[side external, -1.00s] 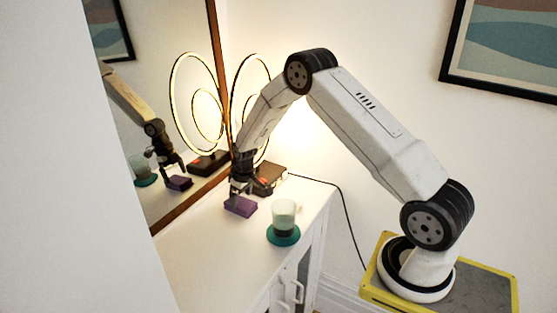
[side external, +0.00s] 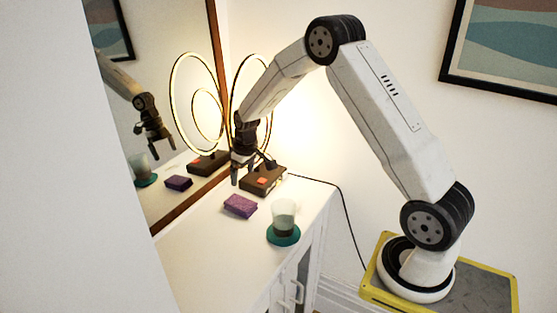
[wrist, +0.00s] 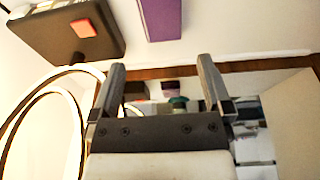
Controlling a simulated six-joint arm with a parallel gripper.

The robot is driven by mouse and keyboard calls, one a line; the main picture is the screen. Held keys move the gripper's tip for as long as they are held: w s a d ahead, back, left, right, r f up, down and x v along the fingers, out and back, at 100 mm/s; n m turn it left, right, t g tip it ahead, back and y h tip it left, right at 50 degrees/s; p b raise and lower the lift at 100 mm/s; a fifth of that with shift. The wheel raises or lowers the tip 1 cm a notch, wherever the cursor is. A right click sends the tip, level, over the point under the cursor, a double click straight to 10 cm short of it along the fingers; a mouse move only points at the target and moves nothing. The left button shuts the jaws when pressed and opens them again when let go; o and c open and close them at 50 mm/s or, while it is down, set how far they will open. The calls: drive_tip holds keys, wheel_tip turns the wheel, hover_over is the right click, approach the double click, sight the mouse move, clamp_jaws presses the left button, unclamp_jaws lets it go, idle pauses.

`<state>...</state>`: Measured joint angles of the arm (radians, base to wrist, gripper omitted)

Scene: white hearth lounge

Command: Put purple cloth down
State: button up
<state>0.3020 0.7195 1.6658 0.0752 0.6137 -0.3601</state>
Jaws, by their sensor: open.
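The purple cloth (side external: 240,206), a folded block, lies flat on the white cabinet top near the mirror. It also shows at the top of the wrist view (wrist: 162,18). My gripper (side external: 252,176) is open and empty, above the cabinet top and apart from the cloth. In the wrist view, its two fingers (wrist: 158,85) stand wide apart with nothing between them.
A dark box (side external: 262,180) with a red-orange patch, the lamp's base, sits behind the cloth. A glass cup (side external: 284,214) stands on a teal coaster (side external: 283,238) to the right. The mirror (side external: 165,120) borders the left. The front cabinet top is clear.

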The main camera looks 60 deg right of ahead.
idle(0.5)
drive_tip(key=s+a+r, duration=0.3)
drive_tip(key=s+a, duration=0.4)
drive_tip(key=s, duration=0.3)
drive_tip(key=s+a+r, duration=0.3)
drive_tip(key=s+a, duration=0.4)
drive_tip(key=s, duration=0.4)
drive_tip(key=shift+a+t, duration=0.25)
drive_tip(key=shift+t, duration=0.15)
